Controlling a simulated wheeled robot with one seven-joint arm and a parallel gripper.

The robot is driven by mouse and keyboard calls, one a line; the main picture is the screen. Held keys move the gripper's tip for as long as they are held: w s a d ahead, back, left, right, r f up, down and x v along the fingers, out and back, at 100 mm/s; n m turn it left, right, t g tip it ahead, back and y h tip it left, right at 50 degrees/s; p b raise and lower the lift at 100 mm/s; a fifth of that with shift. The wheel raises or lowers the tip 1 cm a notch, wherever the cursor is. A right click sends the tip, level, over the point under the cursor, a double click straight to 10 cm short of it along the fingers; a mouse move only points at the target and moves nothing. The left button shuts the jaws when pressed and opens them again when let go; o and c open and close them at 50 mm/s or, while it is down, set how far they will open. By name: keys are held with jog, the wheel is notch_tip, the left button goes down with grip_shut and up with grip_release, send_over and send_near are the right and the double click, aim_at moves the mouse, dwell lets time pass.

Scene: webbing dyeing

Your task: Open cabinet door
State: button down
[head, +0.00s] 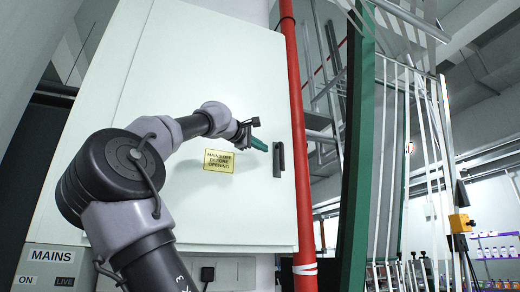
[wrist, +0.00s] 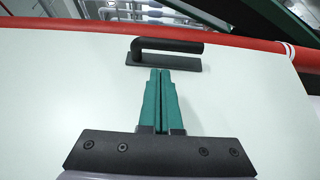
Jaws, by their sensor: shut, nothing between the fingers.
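The cabinet door (head: 220,80) is a large white panel, and it looks closed in the head view. Its black handle (head: 278,160) is near the door's right edge. In the wrist view the handle (wrist: 166,52) is a black lever on a flat plate, across the top middle. My gripper (head: 265,147) has green fingers and is just left of the handle. In the wrist view my gripper (wrist: 160,72) is shut, with the fingers together and nothing between them. The fingertips point at the handle plate and look very close to it; I cannot tell if they touch.
A yellow warning label (head: 219,161) is on the door below my wrist. A red vertical pipe (head: 296,120) runs just right of the cabinet, with a green post (head: 357,150) beyond it. A MAINS box (head: 48,268) is at lower left.

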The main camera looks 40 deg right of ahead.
aim_at(274, 154)
jog(key=x, duration=0.7)
jog(key=shift+w+d, duration=0.1)
jog(key=shift+d, duration=0.05)
jog(key=shift+s+a, duration=0.2)
jog(key=shift+s, duration=0.4)
jog(key=s+a+m+g, duration=0.4)
jog(key=s+a+g, duration=0.2)
jog(key=s+a, duration=0.65)
jog(key=s+a+m+g, duration=0.5)
jog(key=s+a, duration=0.5)
jog(key=s, duration=0.6)
jog(key=s+a+m+g+y, duration=0.2)
jog(key=s+a+g, duration=0.1)
jog(key=a, duration=0.7)
jog(key=s+a+m+g+y, duration=0.2)
jog(key=s+a+g+y, duration=0.1)
jog(key=a, duration=0.8)
jog(key=s+a+m+g+y, duration=0.2)
jog(key=s+a+g, duration=0.1)
jog(key=a, duration=0.8)
jog(key=shift+y, duration=0.3)
